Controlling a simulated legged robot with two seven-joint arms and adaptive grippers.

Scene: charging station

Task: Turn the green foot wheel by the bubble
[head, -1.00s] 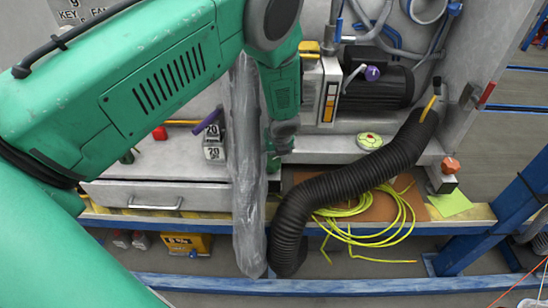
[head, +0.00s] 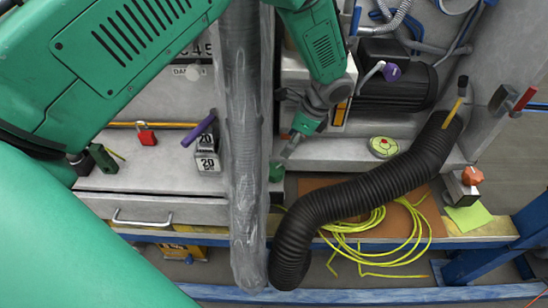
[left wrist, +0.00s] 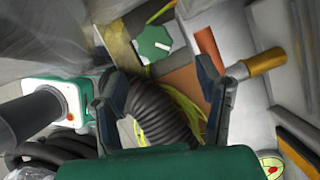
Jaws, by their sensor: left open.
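The green foot wheel (head: 277,172) sits at the front edge of the grey bench, partly hidden behind the clear-wrapped hose. In the left wrist view it is a round green knob (left wrist: 152,43) with a white pointer mark, beyond and between the fingertips. The bubble (head: 383,147) is a round yellow-green disc on the ledge to the right; it shows at the lower right of the left wrist view (left wrist: 270,165). My left gripper (head: 290,150) is open and empty, just above the wheel in the head view; its two fingers (left wrist: 160,80) stand apart. My right gripper is not in view.
A wrapped grey hose (head: 245,150) hangs close left of the gripper. A black corrugated hose (head: 360,190) runs right over coiled yellow cable (head: 400,262). An orange knob (head: 472,175) is at the far right. A red padlock (head: 146,137) and weight blocks (head: 207,155) are at left.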

